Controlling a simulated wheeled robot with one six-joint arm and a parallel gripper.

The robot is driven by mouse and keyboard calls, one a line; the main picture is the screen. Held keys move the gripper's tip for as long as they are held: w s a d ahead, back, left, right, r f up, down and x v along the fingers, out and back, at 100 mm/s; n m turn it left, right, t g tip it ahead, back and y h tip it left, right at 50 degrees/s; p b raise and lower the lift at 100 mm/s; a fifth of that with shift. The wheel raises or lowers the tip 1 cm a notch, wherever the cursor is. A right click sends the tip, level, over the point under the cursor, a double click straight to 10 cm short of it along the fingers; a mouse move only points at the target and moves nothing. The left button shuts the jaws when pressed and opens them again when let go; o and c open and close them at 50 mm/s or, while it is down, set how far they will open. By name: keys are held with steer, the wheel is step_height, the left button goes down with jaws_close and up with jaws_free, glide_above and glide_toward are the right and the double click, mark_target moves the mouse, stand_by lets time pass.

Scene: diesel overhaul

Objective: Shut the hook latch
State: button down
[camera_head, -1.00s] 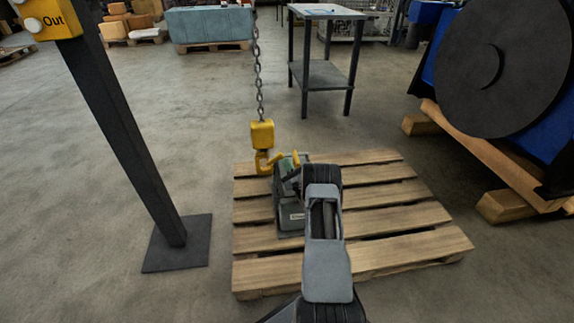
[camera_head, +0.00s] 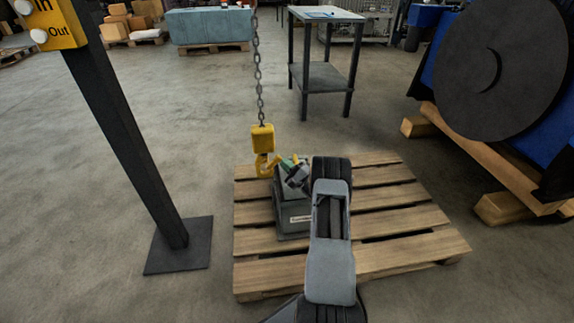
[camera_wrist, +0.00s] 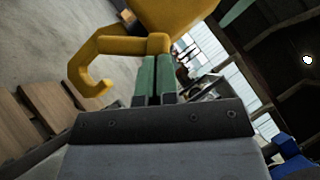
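The yellow hook (camera_head: 262,165) hangs from its yellow block (camera_head: 262,137) on a chain, over the left part of the pallet. In the wrist view the hook's curved tip (camera_wrist: 94,87) is at left, and a yellow bar (camera_wrist: 135,45) reaches right from it, just beyond my fingertips. I cannot tell clearly whether this bar is the latch. My gripper (camera_wrist: 157,62) has its green-padded fingers together with only a thin dark line between. The fingertips are at or very near the bar; contact is unclear. In the head view my gripper (camera_head: 293,172) is right beside the hook.
A grey labelled block (camera_head: 291,219) stands on the wooden pallet (camera_head: 400,246) below the hook. A dark post (camera_head: 120,135) with a yellow button box (camera_head: 52,22) stands at left. A small table (camera_head: 326,74) is behind; a large blue-and-black machine (camera_head: 490,70) is at right.

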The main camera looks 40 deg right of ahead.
steer(key=shift+a+r+n+g+p, duration=0.1)
steer(key=shift+r+n+g+p, duration=0.2)
steer(key=shift+r+n, duration=0.25)
steer(key=w+a+r+n+g+h+p, duration=0.2)
steer(key=a+n+g+p, duration=0.5)
steer(key=p, duration=0.6)
steer(key=shift+w+r+n+g+h, duration=0.4)
steer(key=shift+w+r+n+g, duration=0.1)
steer(key=shift+w+r+n, duration=0.25)
steer(key=shift+a+f, duration=0.15)
